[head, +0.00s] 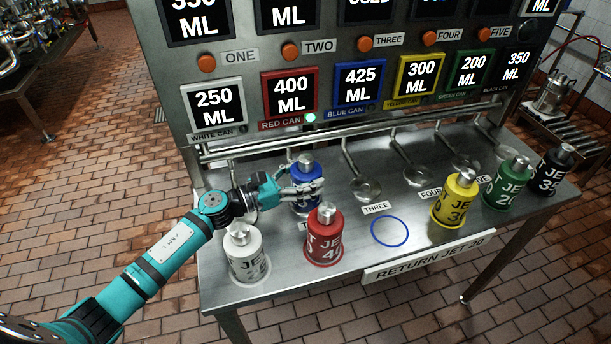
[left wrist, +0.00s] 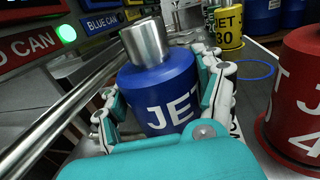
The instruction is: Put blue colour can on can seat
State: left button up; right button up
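The blue can (head: 307,174) with a grey metal cap stands upright at the second seat position, left of the THREE label. It also shows close up in the left wrist view (left wrist: 160,95). My left gripper (head: 300,188) is around it, with one finger on each side against the can in the left wrist view (left wrist: 160,112). The can's base and the seat under it are hidden, so I cannot tell whether it rests on the seat. The can seat at THREE (head: 366,189) is empty. My right gripper is not in view.
A blue ring (head: 390,231) on the table is empty. The white can (head: 247,256) and red can (head: 324,238) stand close in front of my left gripper. Yellow (head: 455,202), green (head: 506,185) and black (head: 551,172) cans stand at right. A green light (head: 310,118) glows by the RED CAN label.

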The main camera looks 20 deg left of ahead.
pick_arm(q)
jog(key=o, duration=0.4)
jog(key=shift+r, duration=0.2)
jog(key=b+v, duration=0.1)
jog(key=v, duration=0.4)
jog(key=b+v, duration=0.1)
jog(key=v, duration=0.4)
jog(key=shift+s+a+f, duration=0.2)
jog(key=shift+s, duration=0.05)
jog(key=shift+s+a+r+b, duration=0.15)
jog(key=shift+s+a+b, duration=0.2)
jog(key=shift+s+a, duration=0.15)
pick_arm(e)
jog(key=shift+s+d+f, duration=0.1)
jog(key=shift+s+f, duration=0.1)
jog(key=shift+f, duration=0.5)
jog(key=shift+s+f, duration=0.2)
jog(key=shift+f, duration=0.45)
